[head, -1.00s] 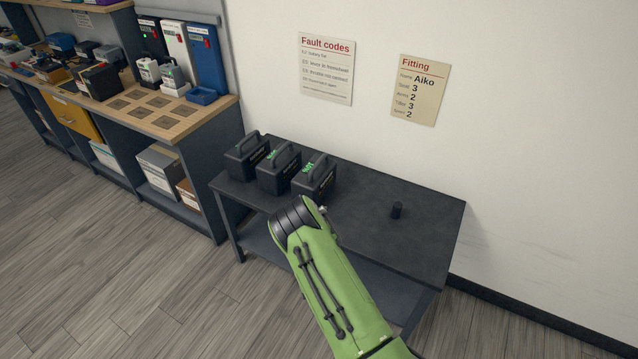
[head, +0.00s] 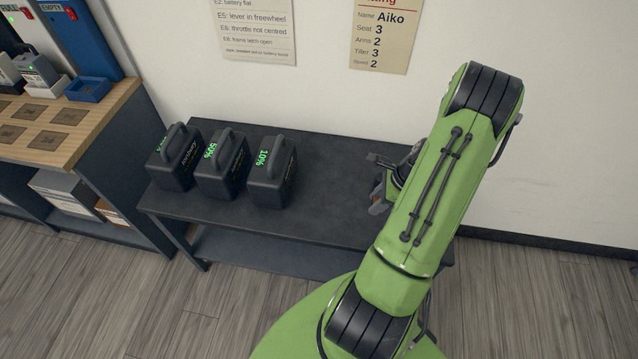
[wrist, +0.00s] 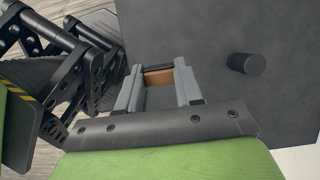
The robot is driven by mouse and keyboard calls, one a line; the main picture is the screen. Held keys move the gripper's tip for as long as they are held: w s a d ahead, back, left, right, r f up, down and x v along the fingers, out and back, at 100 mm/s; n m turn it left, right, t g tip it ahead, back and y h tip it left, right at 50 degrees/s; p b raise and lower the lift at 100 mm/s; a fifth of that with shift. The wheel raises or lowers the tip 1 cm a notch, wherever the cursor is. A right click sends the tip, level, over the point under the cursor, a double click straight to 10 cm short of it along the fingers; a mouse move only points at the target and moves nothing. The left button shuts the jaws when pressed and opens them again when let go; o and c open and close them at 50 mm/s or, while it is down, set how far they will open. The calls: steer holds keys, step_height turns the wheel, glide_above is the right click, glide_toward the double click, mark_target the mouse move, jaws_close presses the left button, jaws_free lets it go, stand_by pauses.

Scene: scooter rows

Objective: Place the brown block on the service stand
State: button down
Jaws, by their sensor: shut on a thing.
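My gripper (wrist: 162,90) is shut on the brown block (wrist: 160,77), which shows between the grey fingers in the wrist view. In the head view my gripper (head: 380,198) is over the right part of a dark low table (head: 325,160) with a lower shelf, the only stand-like thing in view. The table top also shows beneath the fingers in the wrist view (wrist: 205,45). The block is hidden in the head view. I cannot tell how far it is above the top.
Three black battery cases with handles (head: 270,175) stand on the left half of the table. A short dark cylinder (wrist: 247,64) stands on the top, right of my fingers in the wrist view. A wooden-topped workbench (head: 60,135) is at left; a wall is behind.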

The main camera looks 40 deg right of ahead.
step_height(320, 180, down, 10)
steer(key=b, duration=0.3)
steer(key=shift+f, duration=0.15)
steer(key=c, duration=0.7)
jaws_free()
steer(key=shift+c, duration=0.2)
